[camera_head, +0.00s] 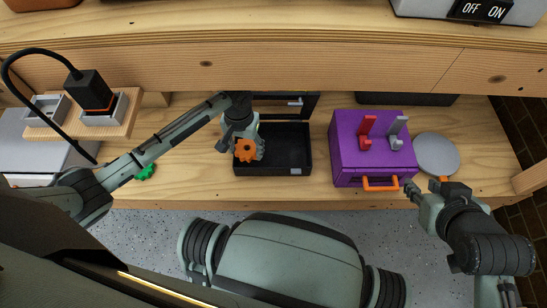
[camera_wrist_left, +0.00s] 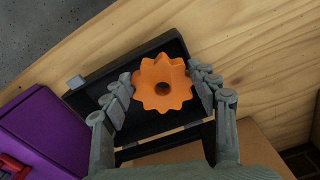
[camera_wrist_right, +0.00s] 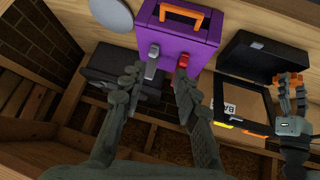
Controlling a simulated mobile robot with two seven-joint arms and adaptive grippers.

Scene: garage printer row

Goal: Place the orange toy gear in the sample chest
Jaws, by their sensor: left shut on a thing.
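The orange toy gear (camera_head: 245,151) is between the fingers of my left gripper (camera_head: 247,143), which is shut on it. In the left wrist view the gear (camera_wrist_left: 162,83) shows whole, with a finger on either side. It is over the left part of an open black case (camera_head: 287,150) on the bench; whether it touches the case floor I cannot tell. A purple chest (camera_head: 345,155) with an orange front handle (camera_head: 381,184) stands right of the case. My right gripper (camera_wrist_right: 158,88) is open and empty near the chest. No label identifies the sample chest.
A red lever (camera_head: 367,131) and a grey lever (camera_head: 396,132) stand on the purple chest. A grey disc (camera_head: 437,153) lies to its right. A green piece (camera_head: 146,172) lies left on the bench. A wooden shelf (camera_head: 270,70) runs above the back.

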